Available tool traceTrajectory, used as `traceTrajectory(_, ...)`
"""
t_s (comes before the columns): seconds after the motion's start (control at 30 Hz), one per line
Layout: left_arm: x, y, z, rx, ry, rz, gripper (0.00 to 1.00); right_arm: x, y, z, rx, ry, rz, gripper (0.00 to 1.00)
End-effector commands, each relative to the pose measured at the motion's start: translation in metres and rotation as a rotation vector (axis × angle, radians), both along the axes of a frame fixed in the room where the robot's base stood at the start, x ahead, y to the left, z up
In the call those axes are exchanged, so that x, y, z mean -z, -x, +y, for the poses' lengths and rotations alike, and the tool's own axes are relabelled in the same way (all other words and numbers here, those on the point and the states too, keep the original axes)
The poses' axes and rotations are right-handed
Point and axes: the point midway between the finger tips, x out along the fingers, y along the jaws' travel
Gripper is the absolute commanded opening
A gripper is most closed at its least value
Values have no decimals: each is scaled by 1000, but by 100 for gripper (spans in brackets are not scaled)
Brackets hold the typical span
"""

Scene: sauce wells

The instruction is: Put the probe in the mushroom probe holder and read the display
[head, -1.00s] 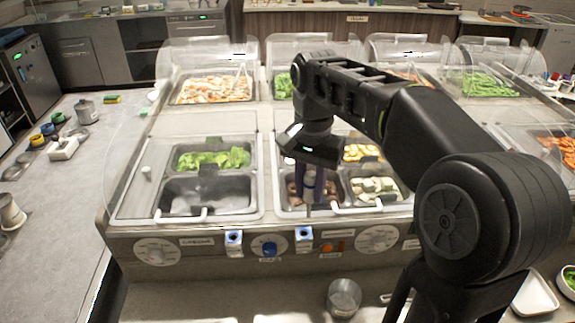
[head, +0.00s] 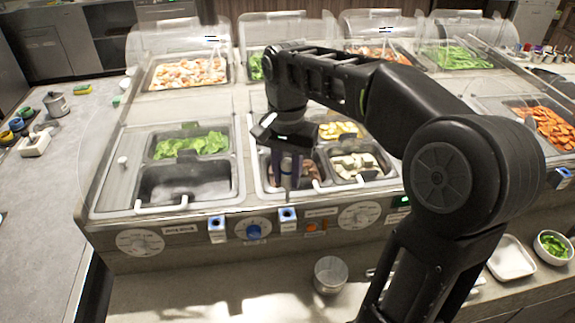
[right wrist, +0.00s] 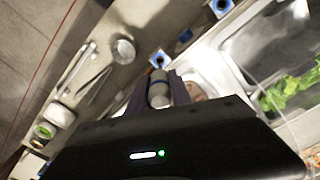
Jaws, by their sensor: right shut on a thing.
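In the right wrist view the probe (right wrist: 159,88) sits between the purple fingers. A blue-and-white probe holder (head: 288,219) is on the front panel just below the probe; the probe is apart from it as far as I can see. A similar holder (head: 217,229) is to its left. Which one is the mushroom holder I cannot read. A small green-lit display (head: 400,200) is on the panel, unreadable. My left gripper is out of view.
Wells of greens (head: 190,146) and pale chopped pieces (head: 357,165) lie behind the panel, with white handles along the front. A blue knob (head: 253,229) is between the holders. A metal cup (head: 331,274) stands on the front ledge. Clear sneeze guards are at the back.

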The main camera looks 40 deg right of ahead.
Motion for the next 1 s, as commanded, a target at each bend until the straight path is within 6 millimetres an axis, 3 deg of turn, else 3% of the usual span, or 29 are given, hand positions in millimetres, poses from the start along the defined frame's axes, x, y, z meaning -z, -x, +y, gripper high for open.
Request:
traceTrajectory(0.3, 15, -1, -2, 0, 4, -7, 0, 27, 0, 0, 0, 1, 1, 0)
traceTrajectory(1.0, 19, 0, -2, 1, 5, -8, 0, 32, 1, 2, -2, 1, 0, 0)
